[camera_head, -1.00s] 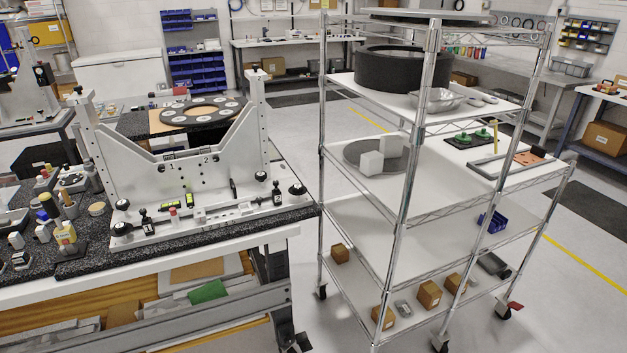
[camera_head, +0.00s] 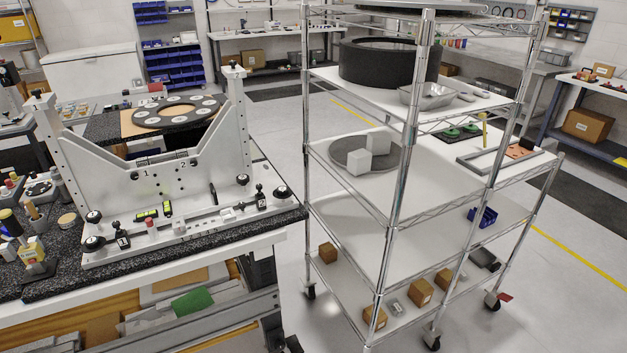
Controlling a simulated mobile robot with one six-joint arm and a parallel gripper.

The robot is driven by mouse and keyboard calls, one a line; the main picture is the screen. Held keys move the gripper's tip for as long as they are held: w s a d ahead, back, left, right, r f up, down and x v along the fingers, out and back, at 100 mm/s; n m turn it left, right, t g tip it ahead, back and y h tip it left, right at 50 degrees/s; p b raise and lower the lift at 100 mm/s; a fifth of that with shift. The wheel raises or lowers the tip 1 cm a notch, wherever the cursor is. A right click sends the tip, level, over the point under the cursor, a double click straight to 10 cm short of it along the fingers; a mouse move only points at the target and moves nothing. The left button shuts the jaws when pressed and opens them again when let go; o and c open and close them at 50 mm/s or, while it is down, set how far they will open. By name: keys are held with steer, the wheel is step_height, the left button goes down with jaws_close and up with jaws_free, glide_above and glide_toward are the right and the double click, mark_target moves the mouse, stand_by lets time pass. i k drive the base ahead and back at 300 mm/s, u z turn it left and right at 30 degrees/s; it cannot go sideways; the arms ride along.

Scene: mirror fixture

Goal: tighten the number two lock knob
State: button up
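The mirror fixture (camera_head: 150,190), a light grey metal frame with a V-shaped plate marked 1 and 2, stands on the dark speckled bench top. A small black tag that appears to read 2 (camera_head: 262,200) stands at the right of its base. Beside that tag is a black round knob (camera_head: 282,192); another dark knob (camera_head: 243,179) sits at the foot of the right post. I cannot tell for sure which is the number two lock knob, nor how tight it is. A tag with 1 (camera_head: 122,238) stands at the left, near more black knobs (camera_head: 93,216). My gripper is not in view.
A wire shelf cart (camera_head: 400,210) stands close to the right of the bench (camera_head: 200,262), with a narrow floor gap between. It carries a black ring (camera_head: 385,65), white blocks and boxes. Small tools and bottles crowd the bench's left end. Open floor lies right of the cart.

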mark_target(282, 192)
steer(key=z, duration=0.6)
steer(key=k, duration=1)
steer(key=u, duration=0.95)
steer(key=i, duration=1.05)
steer(key=z, duration=0.05)
